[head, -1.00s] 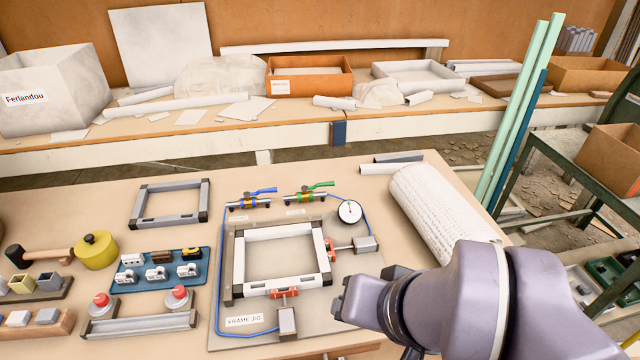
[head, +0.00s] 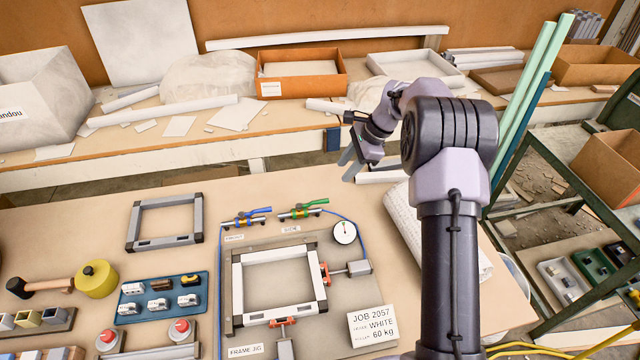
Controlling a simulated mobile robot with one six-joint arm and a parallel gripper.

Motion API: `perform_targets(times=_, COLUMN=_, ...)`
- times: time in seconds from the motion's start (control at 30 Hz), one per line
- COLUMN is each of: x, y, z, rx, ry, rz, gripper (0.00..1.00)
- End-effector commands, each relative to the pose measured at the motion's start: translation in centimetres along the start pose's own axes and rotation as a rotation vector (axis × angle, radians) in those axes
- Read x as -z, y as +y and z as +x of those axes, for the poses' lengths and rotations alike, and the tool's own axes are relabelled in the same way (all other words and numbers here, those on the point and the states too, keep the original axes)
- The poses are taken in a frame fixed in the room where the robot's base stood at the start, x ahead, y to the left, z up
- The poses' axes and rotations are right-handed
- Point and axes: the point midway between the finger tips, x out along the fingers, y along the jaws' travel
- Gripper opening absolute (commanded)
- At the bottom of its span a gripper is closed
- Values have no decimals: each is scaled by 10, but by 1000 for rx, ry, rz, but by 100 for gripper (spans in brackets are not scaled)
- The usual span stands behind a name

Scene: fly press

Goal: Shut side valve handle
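The side valve (head: 299,213) sits at the back of the frame jig, above a small label that seems to read SIDE. Its green handle (head: 316,203) points right and lies roughly along the valve body. A similar valve with a blue handle (head: 258,211) stands just left of it. My gripper (head: 349,165) is up and right of the green handle in the picture, near the table's back edge. Its two fingers point down-left with a gap between them, and nothing shows in them. It is apart from both valves.
A round gauge (head: 344,232) with a blue hose stands right of the side valve. A white roll (head: 404,207) lies further right, partly behind my arm. The frame jig (head: 234,290) holds a white frame. A job card (head: 373,326) is at its front right.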

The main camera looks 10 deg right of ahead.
Motion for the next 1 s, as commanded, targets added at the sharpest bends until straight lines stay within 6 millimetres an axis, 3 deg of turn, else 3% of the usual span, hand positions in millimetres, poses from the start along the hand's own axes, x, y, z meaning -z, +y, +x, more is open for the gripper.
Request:
perform_targets(times=0.3, x=1, y=3, z=99, rx=-4, ry=0, rz=-4, gripper=37)
perform_targets(times=0.5, x=1, y=2, z=145, rx=-2, ry=1, rz=-5, gripper=37)
perform_targets(times=0.67, x=0, y=2, z=160, rx=-1, ry=1, rz=-5, gripper=37)
perform_targets(times=0.93, x=0, y=1, z=161, rx=-1, ry=1, rz=-5, gripper=37)
perform_targets(times=1.0, x=0, y=1, z=161, rx=-1, ry=1, rz=-5, gripper=25)
